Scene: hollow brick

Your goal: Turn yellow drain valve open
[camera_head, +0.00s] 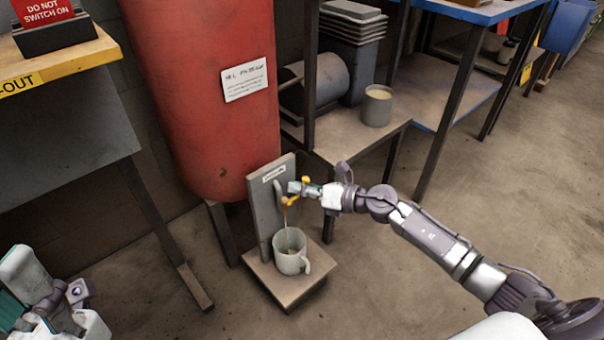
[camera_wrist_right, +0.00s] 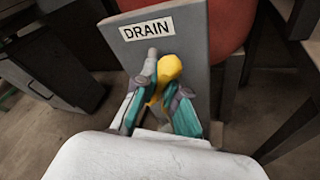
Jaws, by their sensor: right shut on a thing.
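The yellow drain valve handle (camera_head: 291,199) is on a grey upright plate (camera_head: 262,209) with a small label, in front of the red tank (camera_head: 205,90). My right gripper (camera_head: 304,188) reaches in from the right and is shut on the yellow handle. In the right wrist view the handle (camera_wrist_right: 168,74) sits between the two teal-padded fingers, below the "DRAIN" label (camera_wrist_right: 147,29). A white mug (camera_head: 291,252) stands under the valve, and a thin stream seems to run down into it. My left gripper (camera_head: 45,305) is at the lower left, far from the valve; its fingertips are unclear.
The mug stands on a low block (camera_head: 285,283). A dark-legged shelf (camera_head: 345,140) with a grey cup (camera_head: 377,105) and a motor-like part is behind my right gripper. A bench (camera_head: 65,65) stands at left. The floor at right is clear.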

